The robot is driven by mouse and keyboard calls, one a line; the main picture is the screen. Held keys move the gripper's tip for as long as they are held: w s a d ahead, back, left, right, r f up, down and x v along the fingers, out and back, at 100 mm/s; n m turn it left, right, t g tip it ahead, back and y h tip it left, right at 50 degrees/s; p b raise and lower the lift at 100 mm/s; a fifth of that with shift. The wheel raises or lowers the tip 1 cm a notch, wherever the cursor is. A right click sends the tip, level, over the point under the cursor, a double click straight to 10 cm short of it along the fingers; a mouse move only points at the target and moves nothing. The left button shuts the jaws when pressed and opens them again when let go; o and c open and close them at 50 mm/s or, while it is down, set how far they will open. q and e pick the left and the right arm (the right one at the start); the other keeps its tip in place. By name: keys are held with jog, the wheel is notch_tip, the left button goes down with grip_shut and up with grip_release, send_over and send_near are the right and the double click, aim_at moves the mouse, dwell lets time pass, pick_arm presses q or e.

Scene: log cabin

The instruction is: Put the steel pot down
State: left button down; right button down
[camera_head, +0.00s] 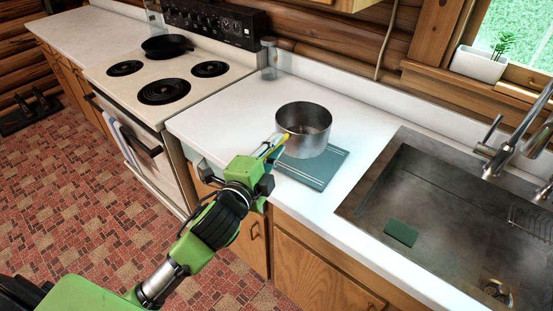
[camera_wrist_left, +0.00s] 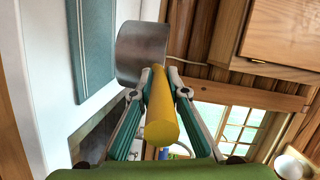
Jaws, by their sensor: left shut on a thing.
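The steel pot (camera_head: 303,138) is upright over the back part of a blue-green board (camera_head: 323,178) on the white counter. I cannot tell whether its base touches the board or is slightly above it. My left gripper (camera_head: 275,149) is shut on the pot's yellow handle, on the pot's front-left side. In the left wrist view the yellow handle (camera_wrist_left: 161,110) lies between the two fingers of my left gripper (camera_wrist_left: 161,82), with the pot (camera_wrist_left: 142,52) beyond. The board (camera_wrist_left: 92,45) shows beside the pot there. My right gripper is not in view.
A sink (camera_head: 430,215) with a green sponge (camera_head: 400,233) and a faucet is on the right. A stove (camera_head: 165,75) with a black pan (camera_head: 167,46) is on the left. A glass shaker (camera_head: 269,58) stands behind. The counter (camera_head: 225,120) left of the pot is clear.

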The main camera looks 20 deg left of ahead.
aim_at(287, 143)
pick_arm(q)
jog(key=w+f, duration=0.3)
jog(key=f, duration=0.4)
jog(key=shift+w+a+f+p, duration=0.2)
jog(key=shift+w+a+p, duration=0.05)
jog(key=shift+a+p, duration=0.15)
jog(key=shift+f, duration=0.2)
jog(key=c, duration=2)
grip_release()
jog(key=shift+f, duration=0.1)
jog(key=shift+s, duration=0.1)
